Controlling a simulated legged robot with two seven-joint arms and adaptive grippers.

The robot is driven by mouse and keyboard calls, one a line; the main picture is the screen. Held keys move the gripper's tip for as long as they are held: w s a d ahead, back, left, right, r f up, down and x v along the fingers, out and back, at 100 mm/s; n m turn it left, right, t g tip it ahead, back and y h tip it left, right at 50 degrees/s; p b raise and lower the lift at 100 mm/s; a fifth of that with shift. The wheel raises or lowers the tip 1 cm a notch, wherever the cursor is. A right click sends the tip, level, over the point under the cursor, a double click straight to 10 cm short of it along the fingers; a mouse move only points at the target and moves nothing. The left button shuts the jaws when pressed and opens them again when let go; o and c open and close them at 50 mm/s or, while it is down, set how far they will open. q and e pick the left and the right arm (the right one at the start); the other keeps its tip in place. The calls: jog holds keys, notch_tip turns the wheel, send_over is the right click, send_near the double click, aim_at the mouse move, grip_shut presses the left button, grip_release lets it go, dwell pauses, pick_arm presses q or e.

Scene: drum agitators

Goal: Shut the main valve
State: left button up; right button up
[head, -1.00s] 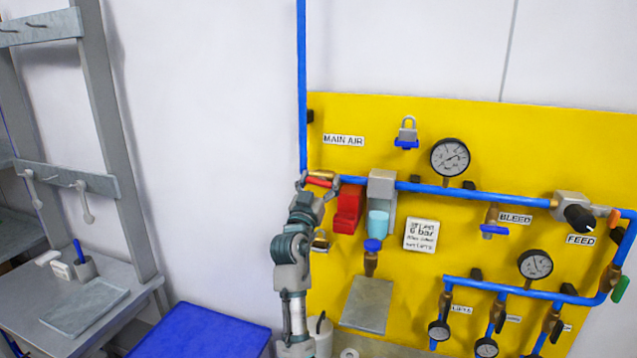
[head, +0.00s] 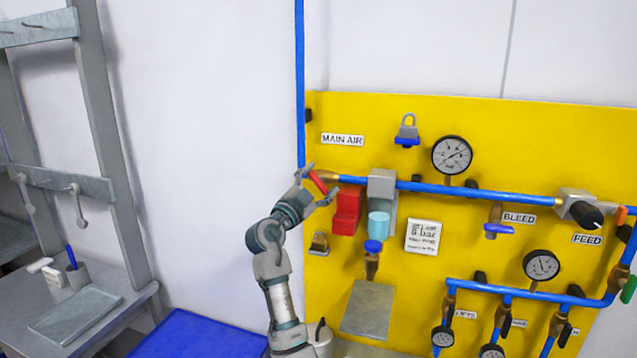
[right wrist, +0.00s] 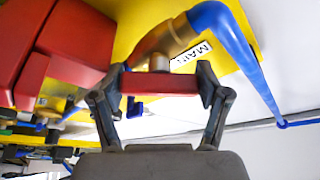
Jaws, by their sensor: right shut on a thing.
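The main valve has a red lever handle (head: 318,182) and a brass body (head: 346,179) on the blue pipe, below the "MAIN AIR" label (head: 342,140). My right gripper (head: 316,187) is shut on the red handle. In the head view the handle slants down to the right, at an angle to the pipe. In the right wrist view the handle (right wrist: 158,84) lies across between the two fingertips (right wrist: 160,90), with the brass body (right wrist: 165,42) behind it. My left gripper is not in view.
Right of the valve are a red block (head: 347,212), a grey unit with a light blue bowl (head: 378,224), and a pressure gauge (head: 452,155). A padlock (head: 407,131) hangs above. A blue box top (head: 200,335) and a grey bench (head: 95,300) stand lower left.

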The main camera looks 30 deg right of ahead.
jog(key=m+g+p, duration=0.1)
jog(key=m, duration=0.2)
jog(key=m+g+p, duration=0.1)
jog(key=m+p, duration=0.1)
jog(key=m, duration=0.1)
jog(key=shift+f+g+y+p, duration=0.15)
jog(key=shift+g+y+p, duration=0.15)
jog(key=shift+y, duration=0.1)
jog(key=m+y+p, duration=0.1)
jog(key=m, duration=0.2)
jog(key=shift+f+g+p, duration=0.2)
jog(key=shift+g+p, duration=0.2)
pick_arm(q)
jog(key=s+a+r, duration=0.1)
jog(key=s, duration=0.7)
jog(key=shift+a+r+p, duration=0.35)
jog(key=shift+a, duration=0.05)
pick_arm(e)
jog(key=shift+f+m, duration=0.1)
jog(key=shift+m, duration=0.6)
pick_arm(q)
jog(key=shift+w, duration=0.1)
pick_arm(e)
jog(key=shift+f, duration=0.1)
jog(key=o, duration=1.1)
jog(key=shift+o, duration=0.3)
jog(key=shift+s+r, duration=0.15)
jog(key=shift+r, duration=0.1)
